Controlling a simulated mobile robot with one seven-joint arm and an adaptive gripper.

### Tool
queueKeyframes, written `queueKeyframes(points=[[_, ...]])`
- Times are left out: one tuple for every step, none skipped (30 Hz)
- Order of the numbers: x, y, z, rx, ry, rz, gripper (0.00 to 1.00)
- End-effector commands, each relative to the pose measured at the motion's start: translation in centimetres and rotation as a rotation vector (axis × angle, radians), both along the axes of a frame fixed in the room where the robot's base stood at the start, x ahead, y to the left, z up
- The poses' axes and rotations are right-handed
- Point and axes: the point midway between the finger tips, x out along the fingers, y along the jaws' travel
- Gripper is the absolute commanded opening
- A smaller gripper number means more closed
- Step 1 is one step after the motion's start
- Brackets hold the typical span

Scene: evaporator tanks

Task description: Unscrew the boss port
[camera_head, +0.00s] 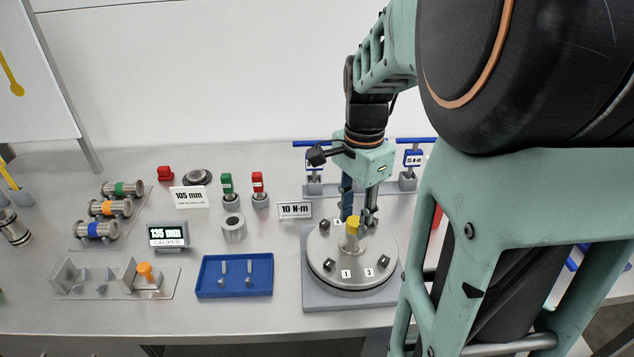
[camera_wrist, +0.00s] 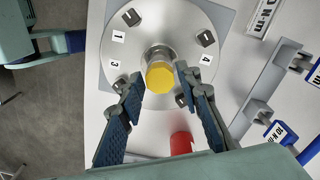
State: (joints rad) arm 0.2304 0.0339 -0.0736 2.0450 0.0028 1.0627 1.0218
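The boss port has a yellow cap (camera_head: 353,222) on a short metal neck and stands upright at the middle of a round metal flange plate (camera_head: 325,247). In the wrist view the yellow hexagonal cap (camera_wrist: 160,77) sits between my finger ends. My gripper (camera_head: 360,214) points down over the plate from behind the port. In the wrist view my gripper (camera_wrist: 157,85) is open, its fingers spread to either side of the cap. The right finger is close to the cap, and I cannot tell if it touches. A gap shows at the left finger.
Dark bolts and labels 1, 3 and 4 ring the port. A "10 N-m" sign (camera_head: 295,210) and grey ring (camera_head: 233,228) stand left of the plate. A blue tray (camera_head: 235,291) lies front left. Blue-handled wrenches (camera_head: 413,158) stand behind. A red object (camera_wrist: 181,143) is near the plate.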

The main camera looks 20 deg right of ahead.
Motion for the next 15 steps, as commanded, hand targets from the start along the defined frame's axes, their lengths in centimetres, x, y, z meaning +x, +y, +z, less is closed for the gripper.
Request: queueKeyframes(points=[[0.00,0.00,0.00,0.000,0.000,0.000,0.31],[0.00,0.00,0.00,0.000,0.000,0.000,0.31],[0.00,0.00,0.00,0.000,0.000,0.000,0.31],[0.00,0.00,0.01,0.000,0.000,-0.002,0.31],[0.00,0.00,0.02,0.000,0.000,-0.008,0.31],[-0.01,0.00,0.04,0.000,0.000,-0.025,0.31],[-0.01,0.00,0.07,0.000,0.000,-0.044,0.31],[-0.01,0.01,0.09,0.000,0.001,-0.071,0.31],[-0.02,0.00,0.12,0.000,0.001,-0.113,0.31],[-0.03,0.00,0.13,0.001,0.001,-0.147,0.31],[-0.04,0.01,0.14,0.001,0.001,-0.182,0.31],[-0.05,0.02,0.14,0.001,0.001,-0.229,0.31],[-0.05,0.03,0.14,0.001,0.001,-0.263,0.31],[-0.04,0.03,0.13,0.001,0.001,-0.295,0.31],[-0.03,0.03,0.12,0.001,0.001,-0.334,0.31]])
